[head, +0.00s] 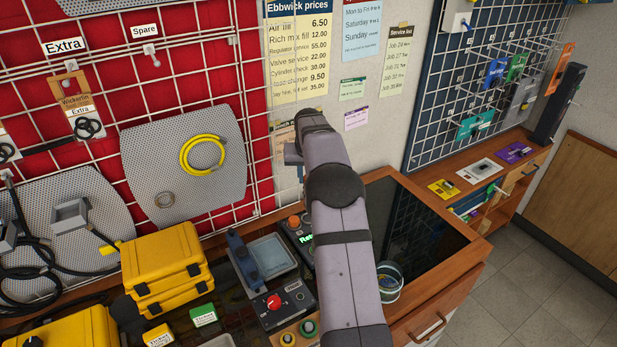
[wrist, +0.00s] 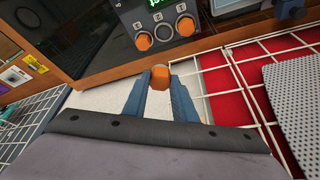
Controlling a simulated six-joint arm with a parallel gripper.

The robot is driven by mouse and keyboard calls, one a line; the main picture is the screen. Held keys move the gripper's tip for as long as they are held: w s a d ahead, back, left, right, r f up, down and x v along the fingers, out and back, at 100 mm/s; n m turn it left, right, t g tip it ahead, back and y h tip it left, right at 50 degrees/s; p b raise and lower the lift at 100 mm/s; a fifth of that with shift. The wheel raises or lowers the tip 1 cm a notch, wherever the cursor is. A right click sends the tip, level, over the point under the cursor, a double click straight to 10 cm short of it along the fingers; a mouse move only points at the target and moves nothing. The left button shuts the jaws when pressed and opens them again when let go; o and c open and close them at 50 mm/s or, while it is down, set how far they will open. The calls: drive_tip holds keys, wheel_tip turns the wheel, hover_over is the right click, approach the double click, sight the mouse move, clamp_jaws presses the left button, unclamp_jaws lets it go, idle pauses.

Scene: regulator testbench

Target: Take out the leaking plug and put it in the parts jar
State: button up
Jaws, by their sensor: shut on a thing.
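In the wrist view my gripper (wrist: 160,80) is shut on an orange plug (wrist: 160,76), held between its two blue fingertips. Beyond it is the dark test block (wrist: 160,14) with a green display. Two orange plugs, one at left (wrist: 143,41) and one at right (wrist: 185,27), sit in its face, and an empty round port (wrist: 164,45) shows between them. In the head view the block (head: 305,240) is partly hidden behind my arm, and the fingertips cannot be made out. A clear jar with a blue rim (head: 389,283) stands right of my arm, with something small inside.
Yellow cases (head: 160,265) and a grey tray (head: 272,258) stand left of my arm. A box with a red button (head: 276,303) is at the front. A red gridded wall (head: 200,80) rises behind. The dark bench top (head: 440,230) right of the jar looks clear.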

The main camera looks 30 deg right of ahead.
drive_tip(key=shift+r+p, duration=1.95)
drive_tip(key=shift+r, duration=0.6)
drive_tip(key=shift+f, duration=0.1)
